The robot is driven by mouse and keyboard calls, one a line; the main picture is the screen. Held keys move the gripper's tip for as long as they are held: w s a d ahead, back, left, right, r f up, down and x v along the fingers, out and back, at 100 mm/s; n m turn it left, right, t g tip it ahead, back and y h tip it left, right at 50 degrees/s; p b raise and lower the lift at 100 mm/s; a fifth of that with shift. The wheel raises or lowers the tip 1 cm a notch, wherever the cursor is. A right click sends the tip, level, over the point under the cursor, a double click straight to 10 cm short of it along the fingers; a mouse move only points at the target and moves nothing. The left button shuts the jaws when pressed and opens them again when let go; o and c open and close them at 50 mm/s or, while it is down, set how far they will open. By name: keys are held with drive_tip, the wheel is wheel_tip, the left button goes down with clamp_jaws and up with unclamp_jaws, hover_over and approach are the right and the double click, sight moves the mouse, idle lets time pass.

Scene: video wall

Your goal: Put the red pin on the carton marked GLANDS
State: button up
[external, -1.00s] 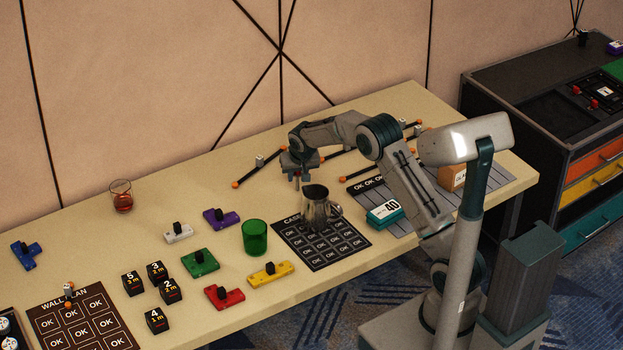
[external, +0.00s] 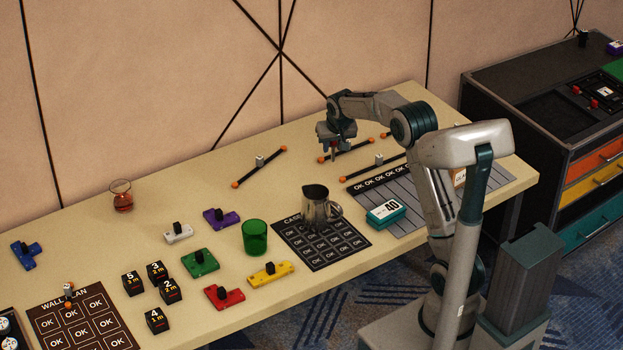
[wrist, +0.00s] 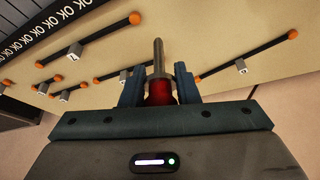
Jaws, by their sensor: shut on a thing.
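My gripper (external: 336,150) is above the far part of the table, over the black rods and left of the carton. In the wrist view its two fingers (wrist: 158,90) are closed around the red pin (wrist: 160,92), which has a red body and a grey metal shaft pointing away from my palm. The pin is too small to make out clearly in the external view. The orange-brown carton (external: 459,175) stands at the right end of the table. It is mostly hidden behind my arm, with only part of its label showing.
Black rods with orange ends (external: 260,167) lie along the table's back. A teal box marked 40 (external: 386,215) sits on a grey striped mat (external: 405,229). A metal jug (external: 316,204) stands on a black card, with a green cup (external: 255,237) to its left.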

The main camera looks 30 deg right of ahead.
drive_tip(key=s+d+r+p, duration=0.15)
drive_tip(key=s+d, duration=0.25)
drive_tip(key=d, duration=0.4)
drive_tip(key=s+d+r+m+p, duration=0.1)
drive_tip(key=s+d+r, duration=0.15)
drive_tip(key=d, duration=0.45)
drive_tip(key=s+d+r+p, duration=0.1)
drive_tip(key=s+d, duration=0.4)
drive_tip(key=d, duration=0.3)
drive_tip(key=s+d+r+p, duration=0.1)
drive_tip(key=s+d+r, duration=0.2)
drive_tip(key=s+d, duration=0.55)
drive_tip(key=s+d+r+p, duration=0.2)
drive_tip(key=s+d, duration=0.5)
drive_tip(key=s, duration=0.3)
drive_tip(key=p, duration=0.1)
hover_over(459, 159)
wheel_tip(459, 159, down, 7)
drive_tip(key=shift+f+m+h+p, duration=0.3)
drive_tip(key=shift+f+m+p, duration=0.1)
drive_tip(key=shift+f, duration=1.4)
drive_tip(key=shift+f, duration=0.15)
drive_tip(key=o, duration=1)
